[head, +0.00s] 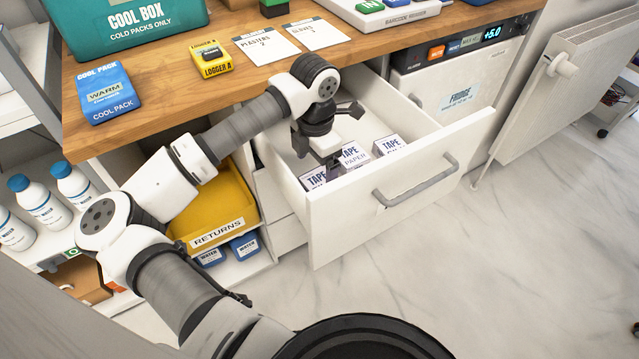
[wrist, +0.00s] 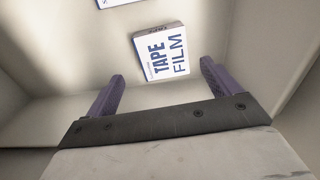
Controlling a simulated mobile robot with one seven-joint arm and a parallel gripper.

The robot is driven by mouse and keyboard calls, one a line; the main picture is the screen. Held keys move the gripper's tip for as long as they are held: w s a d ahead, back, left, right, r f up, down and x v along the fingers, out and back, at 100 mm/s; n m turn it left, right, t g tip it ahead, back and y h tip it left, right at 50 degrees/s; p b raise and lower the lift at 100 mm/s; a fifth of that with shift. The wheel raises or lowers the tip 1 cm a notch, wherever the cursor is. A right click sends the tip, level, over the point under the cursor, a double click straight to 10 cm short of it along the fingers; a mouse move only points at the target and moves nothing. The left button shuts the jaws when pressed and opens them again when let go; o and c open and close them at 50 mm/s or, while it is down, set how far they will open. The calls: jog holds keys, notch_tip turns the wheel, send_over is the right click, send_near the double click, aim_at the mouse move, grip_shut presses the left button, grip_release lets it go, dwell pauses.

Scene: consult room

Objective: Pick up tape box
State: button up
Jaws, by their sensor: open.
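Three white tape boxes stand in the open drawer (head: 440,128) in the head view. The left box (head: 313,179) is partly hidden by my gripper, the middle one (head: 354,155) reads TAPE PAPER, and the right one (head: 389,145) has a second line too small to read. My gripper (head: 331,157) is open and empty over the drawer, near the left and middle boxes. In the wrist view a box reading TAPE FILM (wrist: 162,53) lies ahead, between the lines of the open fingers (wrist: 160,72) and apart from them. Another box shows at the top edge (wrist: 115,2).
The drawer walls rise around the boxes, with a grey handle (head: 416,182) on its front. The wooden counter (head: 160,88) above holds a cool box, a blue cool pack and a yellow logger. A yellow returns bin (head: 217,205) sits left of the drawer. The floor at right is clear.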

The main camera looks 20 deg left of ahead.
aim_at(318, 181)
jog(key=shift+s+d+f+p, duration=0.1)
jog(key=shift+d+f+p, duration=0.1)
jog(key=shift+f, duration=1.3)
jog(key=shift+d+f+p, duration=0.1)
jog(key=shift+f+p, duration=0.1)
jog(key=shift+f, duration=1.25)
jog(key=c, duration=1.1)
jog(key=shift+r, duration=0.1)
